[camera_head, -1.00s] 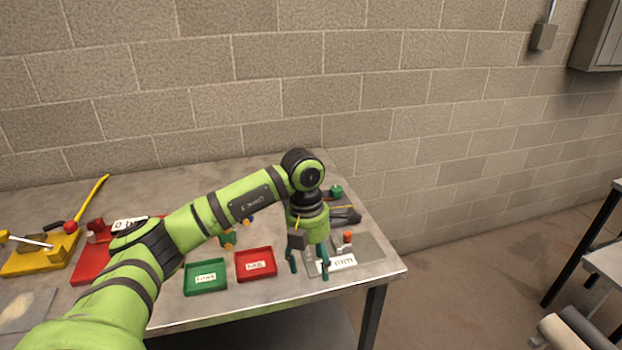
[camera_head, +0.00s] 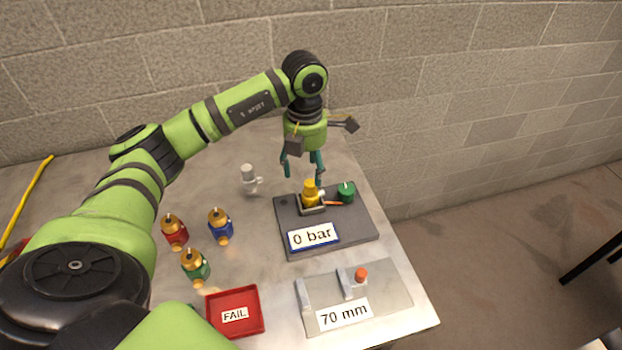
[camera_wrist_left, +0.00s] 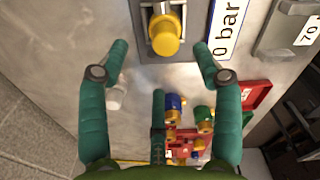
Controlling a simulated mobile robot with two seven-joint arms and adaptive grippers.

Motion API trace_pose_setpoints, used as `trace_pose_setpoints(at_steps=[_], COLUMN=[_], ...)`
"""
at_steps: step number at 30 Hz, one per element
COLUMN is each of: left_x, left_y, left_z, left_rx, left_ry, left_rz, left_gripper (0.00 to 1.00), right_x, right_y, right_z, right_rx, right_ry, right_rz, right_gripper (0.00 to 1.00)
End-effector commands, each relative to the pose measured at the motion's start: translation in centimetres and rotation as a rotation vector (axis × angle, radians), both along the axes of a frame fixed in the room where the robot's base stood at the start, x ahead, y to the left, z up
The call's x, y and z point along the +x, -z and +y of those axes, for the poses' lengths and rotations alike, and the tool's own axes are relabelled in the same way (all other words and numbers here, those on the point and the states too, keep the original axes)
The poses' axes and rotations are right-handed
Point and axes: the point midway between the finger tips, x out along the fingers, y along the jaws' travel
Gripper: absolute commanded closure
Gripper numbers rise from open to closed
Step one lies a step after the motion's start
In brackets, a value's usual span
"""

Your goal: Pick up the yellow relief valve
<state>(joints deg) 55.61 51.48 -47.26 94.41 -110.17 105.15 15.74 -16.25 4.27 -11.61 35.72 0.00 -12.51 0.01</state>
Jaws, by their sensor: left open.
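The yellow relief valve (camera_head: 310,189) stands upright in a metal holder on a dark grey test block (camera_head: 350,226) labelled "0 bar". In the left wrist view the yellow valve (camera_wrist_left: 165,36) is near the top middle, seen from above, with its round cap toward me. My left gripper (camera_head: 303,172) is open, with teal fingers pointing down, just above and behind the valve in the head view. In the left wrist view the open fingers (camera_wrist_left: 160,55) spread to either side, short of the valve, with nothing held. My right gripper is not in view.
A green knob (camera_head: 346,193) and orange lever sit right beside the valve. A silver valve (camera_head: 249,178) stands left. A red FAIL tray (camera_head: 240,312) and "70 mm" gauge plate (camera_head: 385,289) are in front.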

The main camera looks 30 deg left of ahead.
Motion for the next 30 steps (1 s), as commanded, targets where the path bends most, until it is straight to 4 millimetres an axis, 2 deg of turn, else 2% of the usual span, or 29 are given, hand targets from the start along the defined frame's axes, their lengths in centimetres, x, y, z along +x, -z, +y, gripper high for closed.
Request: trace_pose_setpoints(at_steps=[3, 9, 15, 22, 23, 24, 26, 27, 28, 30], left_x=[-0.1, 0.5, 0.6, 0.7, 0.7, 0.7, 0.7, 0.7, 0.7, 0.7], left_y=[1.1, 3.5, 6.1, 6.4, 6.4, 6.4, 6.4, 6.4, 6.4, 6.4], left_z=[-0.1, -0.8, -0.8, -0.8, -0.8, -0.8, -0.8, -0.8, -0.8, -0.8], left_rx=[0.001, -0.001, 0.000, 0.001, 0.001, 0.000, 0.000, 0.000, 0.000, 0.000], left_ry=[0.000, 0.000, 0.000, 0.001, 0.001, 0.001, 0.001, 0.001, 0.000, 0.000], left_rz=[0.006, 0.007, 0.003, 0.000, 0.000, 0.000, 0.000, 0.000, 0.000, 0.001], left_gripper=[0.34, 0.34, 0.34, 0.34, 0.38, 0.54, 0.78, 0.94, 1.00, 1.00], right_x=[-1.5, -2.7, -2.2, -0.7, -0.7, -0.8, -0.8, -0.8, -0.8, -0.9], right_y=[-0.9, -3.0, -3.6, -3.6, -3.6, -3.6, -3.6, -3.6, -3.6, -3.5], right_z=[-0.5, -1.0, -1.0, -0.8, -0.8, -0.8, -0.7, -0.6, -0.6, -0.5], right_rx=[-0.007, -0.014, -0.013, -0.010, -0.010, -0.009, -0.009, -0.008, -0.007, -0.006], right_ry=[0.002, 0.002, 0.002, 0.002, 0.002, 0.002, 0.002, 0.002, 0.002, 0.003], right_rz=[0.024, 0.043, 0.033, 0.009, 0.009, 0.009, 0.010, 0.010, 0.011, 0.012], right_gripper=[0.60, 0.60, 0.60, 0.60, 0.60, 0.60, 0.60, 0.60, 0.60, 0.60])
